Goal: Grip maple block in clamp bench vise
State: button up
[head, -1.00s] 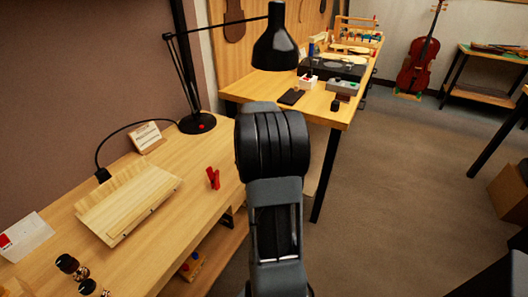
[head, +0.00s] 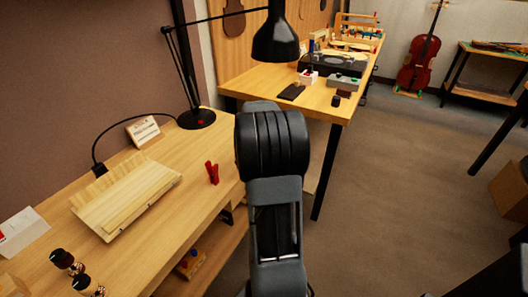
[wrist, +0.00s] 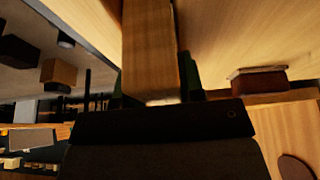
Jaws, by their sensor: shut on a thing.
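In the wrist view, my gripper (wrist: 153,98) is shut on a pale wooden block, which looks like the maple block (wrist: 150,45). The block lies lengthwise between the two dark green fingers and runs up out of the top of the picture. In the head view, my own arm stands in the middle and hides the gripper and the block. I cannot make out the bench vise for certain in either view.
The near bench (head: 150,255) holds a pale wooden board (head: 125,195), a red clamp (head: 212,172) and a black lamp (head: 196,118). The far bench (head: 310,104) carries a dark flat item (head: 291,92) and a grey box (head: 343,82). Open floor (head: 410,190) lies to the right.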

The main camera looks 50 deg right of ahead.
jog(key=shift+f, duration=0.15)
jog(key=o, duration=1.1)
jog(key=p+v, duration=0.1)
jog(key=v, duration=1.3)
jog(key=shift+p, duration=0.3)
